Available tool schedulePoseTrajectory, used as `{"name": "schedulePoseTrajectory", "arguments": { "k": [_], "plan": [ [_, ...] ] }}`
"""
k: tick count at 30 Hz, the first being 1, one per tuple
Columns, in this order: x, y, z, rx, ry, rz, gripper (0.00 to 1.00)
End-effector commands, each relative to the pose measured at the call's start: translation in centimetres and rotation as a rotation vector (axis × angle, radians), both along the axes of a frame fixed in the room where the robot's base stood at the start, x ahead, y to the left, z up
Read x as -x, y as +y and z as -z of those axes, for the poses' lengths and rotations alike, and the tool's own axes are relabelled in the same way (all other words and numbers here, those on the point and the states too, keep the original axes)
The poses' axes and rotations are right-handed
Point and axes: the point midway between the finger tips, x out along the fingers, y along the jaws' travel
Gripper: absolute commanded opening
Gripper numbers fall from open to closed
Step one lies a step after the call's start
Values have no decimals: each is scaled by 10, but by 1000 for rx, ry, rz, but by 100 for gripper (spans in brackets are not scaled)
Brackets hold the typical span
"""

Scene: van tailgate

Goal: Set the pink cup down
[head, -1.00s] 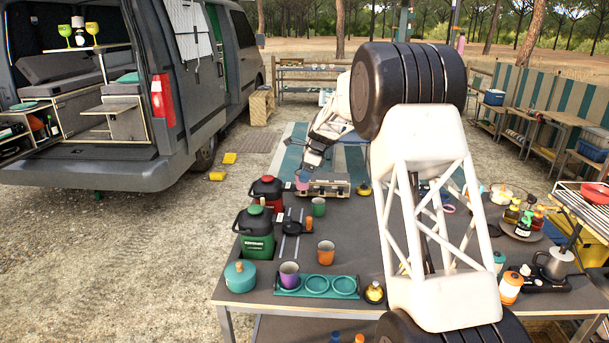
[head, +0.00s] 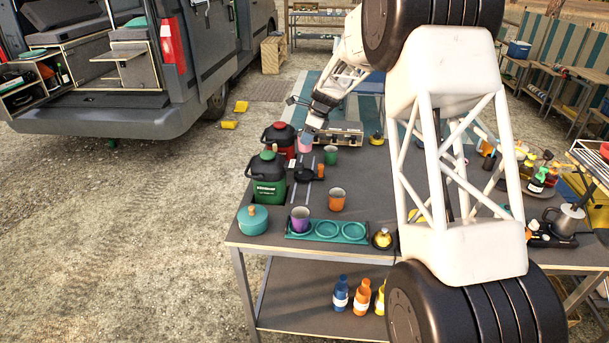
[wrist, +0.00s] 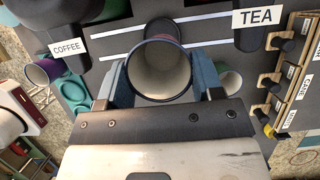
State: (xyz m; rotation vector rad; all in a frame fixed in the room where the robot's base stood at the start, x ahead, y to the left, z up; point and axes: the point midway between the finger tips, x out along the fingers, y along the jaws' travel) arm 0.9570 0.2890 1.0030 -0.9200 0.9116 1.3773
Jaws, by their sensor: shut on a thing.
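The pink cup (head: 305,145) is in my gripper (head: 309,134), beside the red jug and behind the dark table's near cups. In the wrist view the cup (wrist: 161,72) shows its pale inside, with its open mouth toward the camera. The two blue-grey fingers of my gripper (wrist: 160,84) are shut on it, one on each side. The cup's base is hidden, and I cannot tell whether it touches the table. Two white strips (wrist: 150,44) lie on the table past the cup in the wrist view.
The red jug (head: 281,136) and green jug (head: 267,180) stand left of the cup. A green cup (head: 331,154) and orange cup (head: 337,199) stand nearby. A purple cup (head: 300,219) sits on a teal tray (head: 355,241). The table (head: 377,190) has bare room right of the orange cup.

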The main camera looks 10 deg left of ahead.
Motion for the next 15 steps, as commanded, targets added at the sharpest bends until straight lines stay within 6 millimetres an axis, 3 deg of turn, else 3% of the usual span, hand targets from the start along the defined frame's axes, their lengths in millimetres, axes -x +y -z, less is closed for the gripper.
{"name": "schedulePoseTrajectory", "arguments": {
  "k": [15],
  "plan": [
    [7,3,5,0,2,9,36]
  ]
}}
